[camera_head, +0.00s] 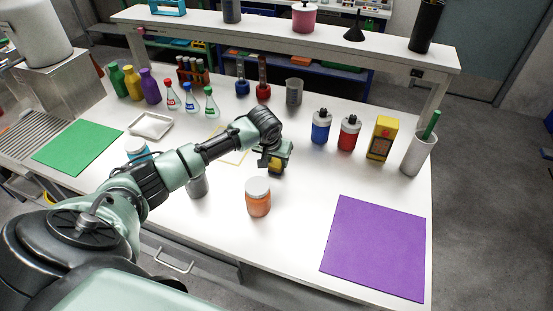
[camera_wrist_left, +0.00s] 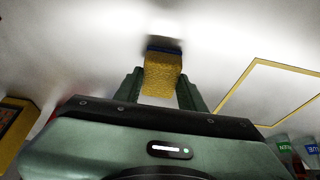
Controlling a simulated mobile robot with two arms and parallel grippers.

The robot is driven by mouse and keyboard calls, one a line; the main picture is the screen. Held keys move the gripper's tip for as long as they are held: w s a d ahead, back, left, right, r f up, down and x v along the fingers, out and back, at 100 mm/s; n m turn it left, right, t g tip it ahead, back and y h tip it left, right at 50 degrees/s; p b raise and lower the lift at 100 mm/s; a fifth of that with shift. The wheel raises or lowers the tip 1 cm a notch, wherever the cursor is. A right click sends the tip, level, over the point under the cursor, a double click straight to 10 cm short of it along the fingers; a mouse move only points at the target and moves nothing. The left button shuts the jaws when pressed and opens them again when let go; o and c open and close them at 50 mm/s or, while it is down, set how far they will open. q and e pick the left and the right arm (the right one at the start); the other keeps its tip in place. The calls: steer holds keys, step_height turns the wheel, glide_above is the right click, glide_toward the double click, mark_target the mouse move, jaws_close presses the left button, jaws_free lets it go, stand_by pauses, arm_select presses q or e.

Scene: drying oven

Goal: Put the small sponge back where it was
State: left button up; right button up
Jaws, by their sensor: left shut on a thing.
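The small sponge (camera_wrist_left: 162,75) is yellow with a dark blue layer at its far end. My left gripper (camera_wrist_left: 162,90) is shut on it, with one green finger on each side. In the head view the sponge (camera_head: 275,166) shows partly, with my left gripper (camera_head: 276,158) over the middle of the white table. I cannot tell whether the sponge touches the table. A yellow outlined square (camera_head: 232,157) is marked on the table to the left of the gripper; it also shows in the left wrist view (camera_wrist_left: 268,93). My right gripper is not in view.
An orange-filled jar (camera_head: 258,198) stands just in front of the gripper, and a grey metal container (camera_head: 197,187) stands to its left. Blue (camera_head: 321,127) and red (camera_head: 348,133) bottles stand to the right. A purple mat (camera_head: 376,248) lies front right. A raised shelf (camera_head: 290,32) spans the back.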

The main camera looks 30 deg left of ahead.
arm_select(q)
steer(key=o, duration=1.2)
steer(key=shift+f, duration=0.1)
steer(key=shift+s+r, duration=0.1)
steer(key=shift+r, duration=0.35)
steer(key=v, duration=1.1)
steer(key=shift+s+r, duration=0.2)
steer(key=shift+d, duration=0.1)
